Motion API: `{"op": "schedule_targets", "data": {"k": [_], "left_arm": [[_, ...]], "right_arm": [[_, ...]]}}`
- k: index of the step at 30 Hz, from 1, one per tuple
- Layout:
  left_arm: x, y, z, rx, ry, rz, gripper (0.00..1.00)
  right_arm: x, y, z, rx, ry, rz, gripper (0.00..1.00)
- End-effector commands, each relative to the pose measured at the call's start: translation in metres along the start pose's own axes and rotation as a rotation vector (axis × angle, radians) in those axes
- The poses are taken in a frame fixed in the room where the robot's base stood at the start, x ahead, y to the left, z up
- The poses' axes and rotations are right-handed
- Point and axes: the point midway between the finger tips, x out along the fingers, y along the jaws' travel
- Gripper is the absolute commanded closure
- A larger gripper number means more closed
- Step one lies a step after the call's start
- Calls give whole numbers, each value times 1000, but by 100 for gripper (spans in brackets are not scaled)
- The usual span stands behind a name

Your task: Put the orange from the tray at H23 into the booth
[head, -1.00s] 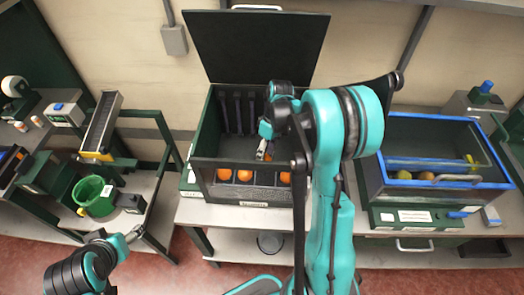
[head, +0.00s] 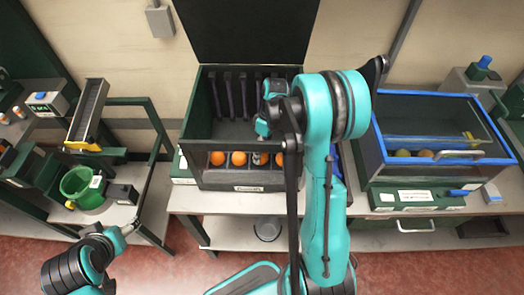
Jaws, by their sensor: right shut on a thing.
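A dark open-topped box (head: 202,124) with a raised black lid stands in the middle. Several oranges sit in a row of compartments at its front, such as one orange (head: 217,158) at the left end and another (head: 239,158) beside it. Labels are too small to read, so I cannot tell which place is H23. My left gripper (head: 131,228) is low at the left, away from the box; its jaws are too small to judge.
A blue-framed glass-topped case (head: 376,143) holding round fruit stands at the right. A green bucket (head: 85,190) and a sloping chute (head: 88,112) stand at the left. My right arm covers the box's right side. Red floor shows in front.

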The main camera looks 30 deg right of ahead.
Motion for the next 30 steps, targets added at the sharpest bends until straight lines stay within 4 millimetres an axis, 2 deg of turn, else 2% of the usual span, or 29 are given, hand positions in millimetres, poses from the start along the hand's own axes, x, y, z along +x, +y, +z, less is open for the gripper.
{"op": "schedule_targets", "data": {"k": [11, 29, 30], "left_arm": [[0, 0, 0, 0, 0, 0, 33], [9, 0, 6, 0, 0, 0, 33], [8, 0, 6, 0, 0, 0, 33]], "right_arm": [[0, 0, 0, 0, 0, 0, 85], [12, 4, 0, 0, 0, 0, 85], [11, 4, 0, 0, 0, 0, 47]]}}
